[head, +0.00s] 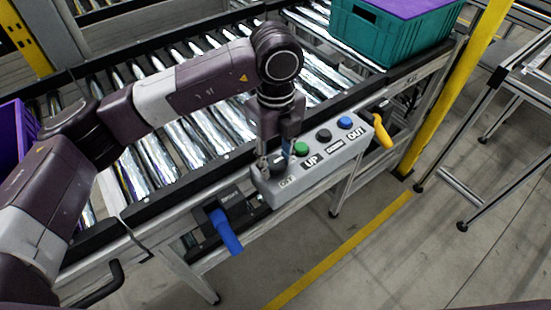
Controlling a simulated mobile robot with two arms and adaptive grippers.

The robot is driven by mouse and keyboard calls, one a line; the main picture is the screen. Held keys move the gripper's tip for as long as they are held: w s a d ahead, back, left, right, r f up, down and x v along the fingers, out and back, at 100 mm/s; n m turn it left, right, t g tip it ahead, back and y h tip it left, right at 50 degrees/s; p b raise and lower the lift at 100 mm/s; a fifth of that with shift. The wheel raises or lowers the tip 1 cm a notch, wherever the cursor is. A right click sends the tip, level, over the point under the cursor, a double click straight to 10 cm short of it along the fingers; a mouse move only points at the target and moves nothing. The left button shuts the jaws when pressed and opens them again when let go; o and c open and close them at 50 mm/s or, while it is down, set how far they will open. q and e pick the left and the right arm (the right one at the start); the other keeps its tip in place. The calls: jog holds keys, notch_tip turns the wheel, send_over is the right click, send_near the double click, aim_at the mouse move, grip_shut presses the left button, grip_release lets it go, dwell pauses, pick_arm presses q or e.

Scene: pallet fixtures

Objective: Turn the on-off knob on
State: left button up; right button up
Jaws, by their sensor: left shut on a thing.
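The on-off knob (278,165) is at the left end of a grey control box (318,166) mounted on the conveyor's near rail. An "OFF" label shows below the knob. My left gripper (277,158) comes down from above onto the knob, with one finger on each side. It is shut on the knob, and the fingers hide much of it, so its exact angle cannot be told. Along the box to the right are a green button (301,148), a black button (324,135) and a blue button (345,122), with "UP", "DOWN" and "OUT" labels. My right gripper does not show.
A roller conveyor (160,157) runs behind the box. A teal crate (390,40) with a purple top stands at its upper right. A blue handle (226,232) and a yellow handle (383,131) stick out near the box. A yellow post (455,90) rises at right. The floor in front is clear.

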aim_at(275, 162)
pick_arm(q)
jog(key=shift+w+r, duration=0.1)
jog(key=o, duration=1.2)
jog(key=shift+c, duration=0.2)
notch_tip(275, 162, up, 12)
